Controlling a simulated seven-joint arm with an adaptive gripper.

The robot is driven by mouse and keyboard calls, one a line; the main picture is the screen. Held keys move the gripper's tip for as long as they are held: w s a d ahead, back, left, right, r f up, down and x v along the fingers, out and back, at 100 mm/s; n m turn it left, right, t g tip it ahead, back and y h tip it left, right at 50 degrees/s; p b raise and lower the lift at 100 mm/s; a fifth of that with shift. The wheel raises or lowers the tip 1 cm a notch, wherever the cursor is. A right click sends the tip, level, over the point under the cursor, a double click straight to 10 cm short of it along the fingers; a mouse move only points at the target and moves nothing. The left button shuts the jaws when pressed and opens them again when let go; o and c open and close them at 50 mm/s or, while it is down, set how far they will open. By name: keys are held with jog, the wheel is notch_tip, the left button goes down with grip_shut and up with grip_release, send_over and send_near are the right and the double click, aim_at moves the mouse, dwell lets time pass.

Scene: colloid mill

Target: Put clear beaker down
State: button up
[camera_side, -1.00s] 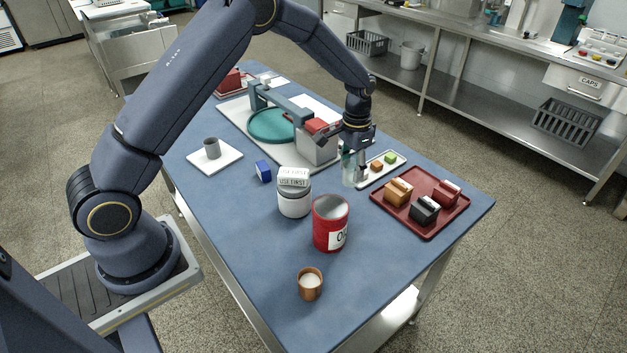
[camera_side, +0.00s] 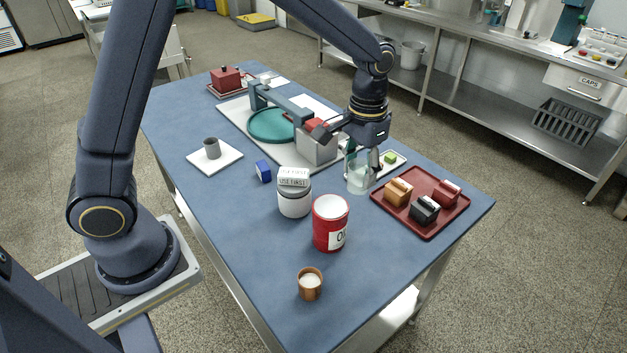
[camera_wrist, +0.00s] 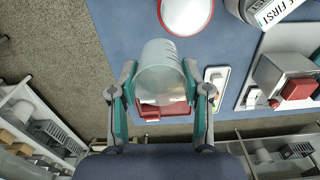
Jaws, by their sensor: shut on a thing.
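The clear beaker (camera_side: 358,180) is upright on or just above the blue table, left of the red tray; I cannot tell whether its base touches. My gripper (camera_side: 361,160) is shut on it from above, one finger on each side. In the wrist view the beaker (camera_wrist: 160,72) sits between the two green-padded fingertips of my gripper (camera_wrist: 160,85). It looks pale and see-through, with nothing clearly visible inside.
The red tray (camera_side: 433,230) with several small blocks is close on the right. A small white tray (camera_side: 398,161) lies just behind. The red canister (camera_side: 331,228) and white jar (camera_side: 293,200) stand to the left. The grey mill box (camera_side: 317,150) is behind left. The front right table is clear.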

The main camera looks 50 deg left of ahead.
jog(key=s+d, duration=0.4)
jog(key=s, duration=0.3)
notch_tip(320, 180, down, 5)
jog(key=shift+n, duration=0.3)
jog(key=w+d+f, duration=0.1)
jog(key=w+f, duration=0.2)
jog(key=w, duration=0.1)
jog(key=w+d+f, duration=0.1)
jog(key=w+f, duration=0.2)
jog(key=w, duration=0.2)
jog(key=w+d+f, duration=0.2)
jog(key=w+f, duration=0.2)
jog(key=shift+w, duration=0.2)
jog(key=shift+w+f, duration=0.1)
jog(key=shift+f, duration=1.55)
jog(key=shift+f, duration=0.1)
jog(key=o, duration=1.2)
jog(key=shift+c, duration=0.2)
